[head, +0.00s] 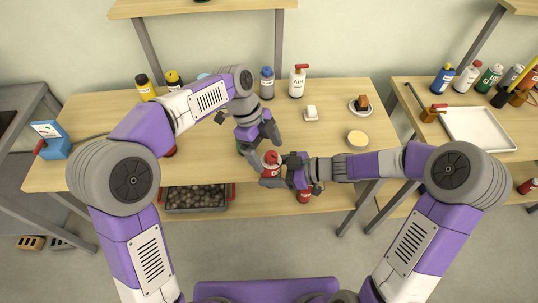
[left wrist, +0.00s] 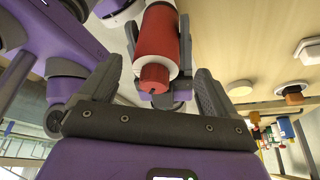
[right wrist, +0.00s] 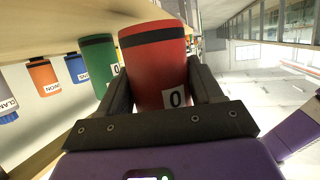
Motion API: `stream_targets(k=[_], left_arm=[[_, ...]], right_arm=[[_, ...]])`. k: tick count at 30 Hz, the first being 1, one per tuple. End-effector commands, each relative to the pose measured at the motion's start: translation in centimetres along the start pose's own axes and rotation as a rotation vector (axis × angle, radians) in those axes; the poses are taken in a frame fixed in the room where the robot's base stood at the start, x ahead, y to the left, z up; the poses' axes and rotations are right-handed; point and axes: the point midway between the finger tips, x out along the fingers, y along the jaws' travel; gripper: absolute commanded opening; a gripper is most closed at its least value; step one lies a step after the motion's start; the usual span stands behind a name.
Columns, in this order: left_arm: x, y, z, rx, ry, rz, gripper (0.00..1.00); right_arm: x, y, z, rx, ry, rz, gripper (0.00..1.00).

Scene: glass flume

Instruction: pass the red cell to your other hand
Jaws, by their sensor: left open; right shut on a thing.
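The red cell (head: 271,158) is a red cylinder held above the front of the wooden table. My right gripper (head: 276,171) comes in from the right and is shut on it. In the right wrist view the red cell (right wrist: 152,50), with a dark band and a white "0" label, stands between the fingers. My left gripper (head: 262,145) is above it, open. In the left wrist view the cell's red end (left wrist: 155,77) lies between the spread left fingers, with a gap visible at the sides.
A green cylinder (right wrist: 97,65) shows behind the red cell. A bin of balls (head: 196,208) is below the front edge.

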Motion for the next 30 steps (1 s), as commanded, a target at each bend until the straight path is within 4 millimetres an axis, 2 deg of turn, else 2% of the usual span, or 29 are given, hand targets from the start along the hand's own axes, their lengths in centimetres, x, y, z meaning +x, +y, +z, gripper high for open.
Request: stream_targets(k=[3,6,17,30], left_arm=[[1.6,0.0,0.0,0.000,0.000,0.002,0.91],[2.3,0.0,0.0,-0.001,-0.001,0.001,0.91],[2.8,0.0,0.1,-0.001,-0.001,0.000,0.91],[2.7,-0.1,0.0,-0.001,-0.001,-0.005,0.26]], right_arm=[[0.0,0.0,0.0,0.000,0.001,0.000,0.30],[0.0,0.0,0.0,0.000,0.001,0.000,0.30],[0.0,0.0,0.0,0.000,0.001,0.000,0.30],[0.1,-0.1,-0.1,-0.002,0.002,-0.005,0.30]])
